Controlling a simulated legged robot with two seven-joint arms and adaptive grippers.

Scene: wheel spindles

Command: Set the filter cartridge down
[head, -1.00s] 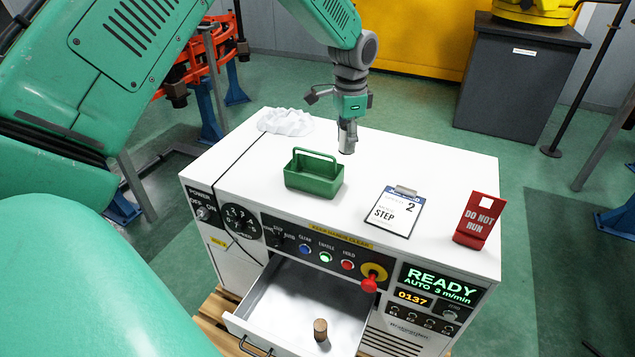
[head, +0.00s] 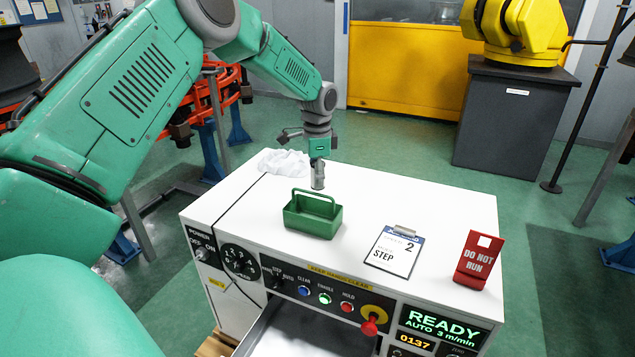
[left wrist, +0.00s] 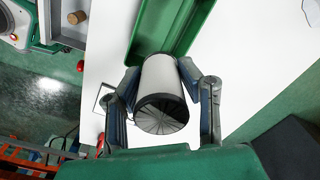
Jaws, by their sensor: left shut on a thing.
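My left gripper (head: 318,158) is shut on the filter cartridge (head: 318,177), a small grey-white cylinder, just behind the green caddy (head: 312,222) on the white cabinet top. In the left wrist view, the gripper's two fingers (left wrist: 163,98) clasp the cartridge (left wrist: 158,75) from both sides. Its dark, ribbed end faces the camera. The green caddy (left wrist: 150,28) lies beyond the cartridge there and is partly hidden by it. Whether the cartridge touches the cabinet top or hangs above it, I cannot tell. My right gripper is not in view.
A crumpled white cloth (head: 283,162) lies at the cabinet's back left. A clipboard card (head: 393,252) and a red DO NOT RUN sign (head: 476,260) occupy the right side. An open drawer (head: 290,335) juts out in front. The back right of the top is clear.

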